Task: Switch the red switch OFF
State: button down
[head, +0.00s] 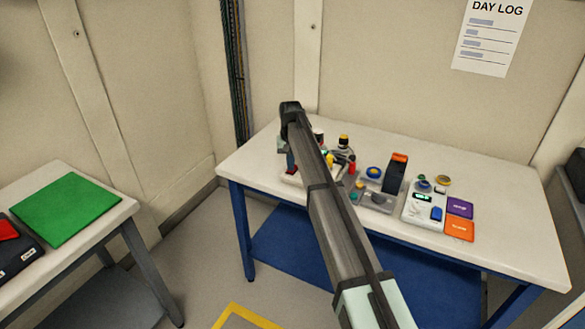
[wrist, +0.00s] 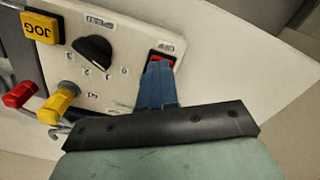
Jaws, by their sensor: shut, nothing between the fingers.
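The red switch (wrist: 162,58) shows in the wrist view as a small red rocker in a dark frame, at one corner of a pale control panel (wrist: 125,30). A small label sits beside it. My gripper (wrist: 158,68) has its blue fingers together, with nothing between them. The tips are at the switch and cover part of it; I cannot tell if they touch it. The switch's position cannot be read. In the head view my gripper (head: 290,160) is low over the left end of the white table, and my arm hides most of the panel.
The panel also carries a black rotary knob (wrist: 93,50) and a yellow JOG button (wrist: 41,27). Red and yellow plugs (wrist: 60,103) stand close by. On the white table (head: 480,180) are more devices to the right, with a purple card (head: 459,207) and an orange card (head: 459,229).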

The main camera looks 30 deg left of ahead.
jog(key=shift+r, duration=3.4)
